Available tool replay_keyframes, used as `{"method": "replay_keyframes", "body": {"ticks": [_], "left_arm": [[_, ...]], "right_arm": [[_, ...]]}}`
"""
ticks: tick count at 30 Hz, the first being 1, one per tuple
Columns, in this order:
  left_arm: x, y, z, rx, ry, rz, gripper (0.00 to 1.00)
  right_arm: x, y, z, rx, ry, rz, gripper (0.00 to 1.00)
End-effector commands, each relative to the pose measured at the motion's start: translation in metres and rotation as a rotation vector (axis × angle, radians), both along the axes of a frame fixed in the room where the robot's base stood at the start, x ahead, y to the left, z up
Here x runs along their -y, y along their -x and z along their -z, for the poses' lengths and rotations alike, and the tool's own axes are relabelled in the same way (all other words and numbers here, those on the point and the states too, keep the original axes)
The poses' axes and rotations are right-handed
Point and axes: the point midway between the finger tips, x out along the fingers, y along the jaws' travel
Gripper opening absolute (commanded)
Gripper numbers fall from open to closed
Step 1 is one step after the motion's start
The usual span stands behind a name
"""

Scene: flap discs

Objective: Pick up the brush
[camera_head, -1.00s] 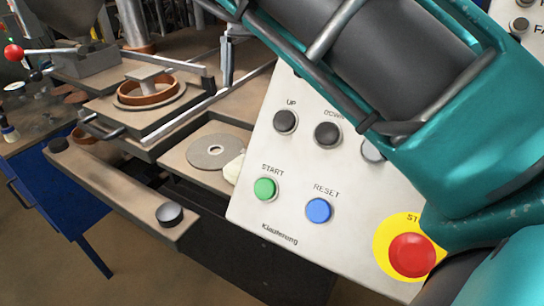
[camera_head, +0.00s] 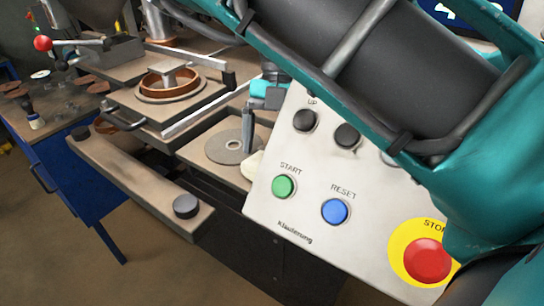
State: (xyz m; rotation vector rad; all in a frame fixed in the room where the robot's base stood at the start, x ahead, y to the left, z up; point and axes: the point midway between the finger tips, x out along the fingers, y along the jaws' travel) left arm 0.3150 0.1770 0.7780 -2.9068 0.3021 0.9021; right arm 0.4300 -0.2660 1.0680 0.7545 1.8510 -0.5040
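A small brush (camera_head: 34,117) with a dark handle and pale lower end stands at the left on the dirty top of the blue workbench (camera_head: 70,133). A gripper (camera_head: 247,138), partly hidden behind the control panel, points down over the grey disc. I take it to be my right one, since the large teal arm comes in from the right. Only a grey finger part and a teal piece of it show, so its opening cannot be seen. It is far from the brush. My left gripper is not in view.
The white control panel (camera_head: 313,168) with buttons and a red stop button (camera_head: 427,260) fills the middle right. A press with a brown ring (camera_head: 166,84) stands between brush and panel. A grey flap-disc backing (camera_head: 222,149) lies on a plate. Floor is clear at lower left.

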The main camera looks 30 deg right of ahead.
Motion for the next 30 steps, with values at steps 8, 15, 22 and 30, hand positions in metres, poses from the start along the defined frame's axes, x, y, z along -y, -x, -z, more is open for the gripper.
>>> {"method": "replay_keyframes", "body": {"ticks": [8,15,22,30], "left_arm": [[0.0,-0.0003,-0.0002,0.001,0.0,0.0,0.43],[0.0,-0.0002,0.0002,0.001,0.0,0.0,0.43],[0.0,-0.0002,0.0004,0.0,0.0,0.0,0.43],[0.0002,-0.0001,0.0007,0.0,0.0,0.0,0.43]], "right_arm": [[-0.0019,0.0022,0.0062,-0.004,-0.001,0.0,0.96],[-0.0019,0.0035,0.0078,-0.011,0.0,-0.001,0.73],[-0.001,0.0043,0.0083,-0.013,0.002,0.001,0.51],[-0.0007,0.0043,0.0086,-0.012,0.002,0.001,0.3]]}}
